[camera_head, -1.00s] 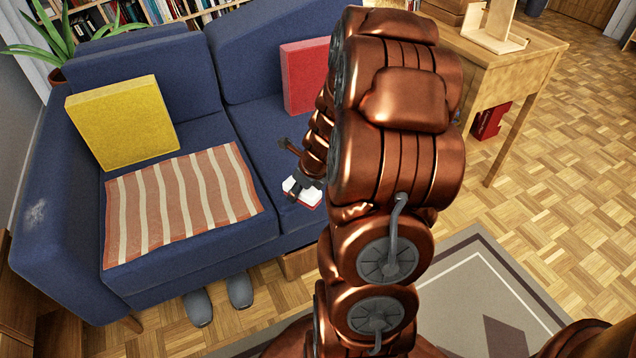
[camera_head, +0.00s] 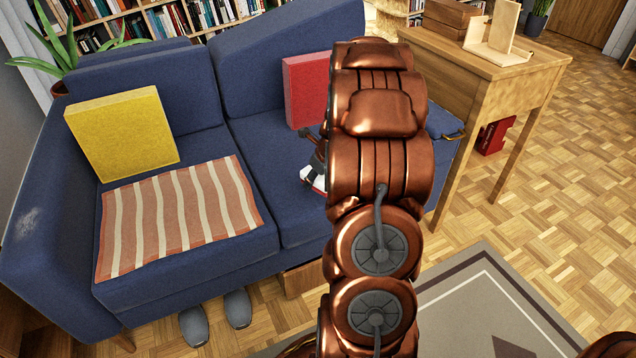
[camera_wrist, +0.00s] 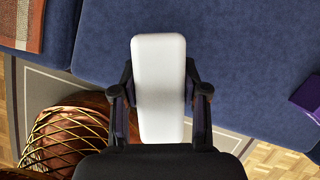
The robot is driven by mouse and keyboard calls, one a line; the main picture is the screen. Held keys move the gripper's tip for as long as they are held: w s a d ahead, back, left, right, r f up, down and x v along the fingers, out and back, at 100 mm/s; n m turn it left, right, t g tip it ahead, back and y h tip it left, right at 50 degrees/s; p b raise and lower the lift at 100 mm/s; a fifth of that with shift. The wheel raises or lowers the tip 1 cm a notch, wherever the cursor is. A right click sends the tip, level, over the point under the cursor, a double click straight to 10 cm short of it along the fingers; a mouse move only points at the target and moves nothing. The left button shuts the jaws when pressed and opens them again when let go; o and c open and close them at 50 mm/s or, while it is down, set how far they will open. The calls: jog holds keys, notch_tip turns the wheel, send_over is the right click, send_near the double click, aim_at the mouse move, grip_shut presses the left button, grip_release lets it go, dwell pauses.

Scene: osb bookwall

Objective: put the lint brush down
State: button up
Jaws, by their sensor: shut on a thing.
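My gripper (camera_wrist: 160,105) is shut on the lint brush (camera_wrist: 160,75), a long white block with rounded corners between the two dark fingers in the wrist view. Behind it in that view is the blue sofa seat (camera_wrist: 235,60). In the head view the lint brush (camera_head: 312,180) shows as a small white and red piece in front of the sofa's right seat (camera_head: 270,155). My arm hides most of the gripper (camera_head: 316,150) there. I cannot tell whether the brush touches the seat.
A striped cloth (camera_head: 175,215) and a yellow cushion (camera_head: 122,133) lie on the left seat. A red cushion (camera_head: 306,90) leans on the backrest. A wooden table (camera_head: 500,75) stands to the right. Slippers (camera_head: 237,308) are on the floor. A purple thing (camera_wrist: 306,97) lies right in the wrist view.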

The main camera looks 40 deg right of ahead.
jog(key=shift+w+d+f+b, duration=0.2)
jog(key=shift+w+d, duration=0.3)
jog(key=shift+d, duration=0.35)
jog(key=shift+w+d+f+b, duration=0.1)
jog(key=shift+w+d+b, duration=0.1)
jog(key=shift+w+d, duration=0.45)
jog(key=shift+s+d+f+b, duration=0.15)
jog(key=shift+f+b, duration=0.9)
jog(key=shift+f, duration=0.7)
jog(key=shift+r, duration=0.1)
jog(key=o, duration=1.2)
